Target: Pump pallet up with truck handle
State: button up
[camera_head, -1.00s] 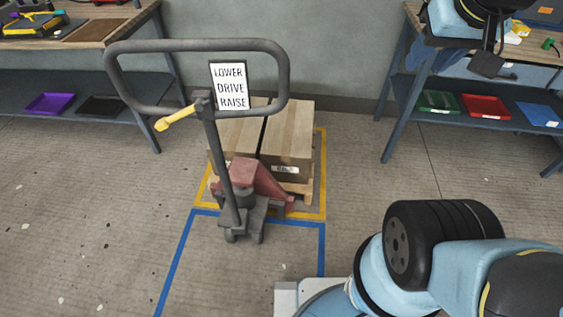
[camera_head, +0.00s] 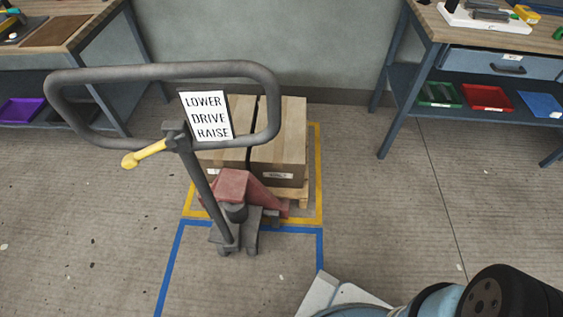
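The pallet truck has a red body (camera_head: 233,187) and a dark grey loop handle (camera_head: 160,70) on a pole that leans up and to the left. A yellow lever (camera_head: 144,153) sits below the loop. A white sign (camera_head: 207,116) on the handle reads LOWER, DRIVE, RAISE from top to bottom. The truck stands at the front of a wooden pallet (camera_head: 293,194), which carries cardboard boxes (camera_head: 283,140) with a dark strap. I cannot tell whether the pallet is off the floor. Part of my blue and black arm shows at the bottom right. My gripper is out of view.
Yellow floor tape (camera_head: 319,160) frames the pallet, and blue tape (camera_head: 321,250) marks the area in front. A workbench (camera_head: 395,75) with bins stands at the right, another workbench (camera_head: 70,45) at the left.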

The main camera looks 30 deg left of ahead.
aim_at(206, 111)
jog(key=u, duration=0.5)
jog(key=i, duration=0.1)
jog(key=z, duration=1)
jog(key=k, duration=2.75)
jog(key=u, duration=1.35)
jog(key=i, duration=1)
jog(key=z, duration=0.05)
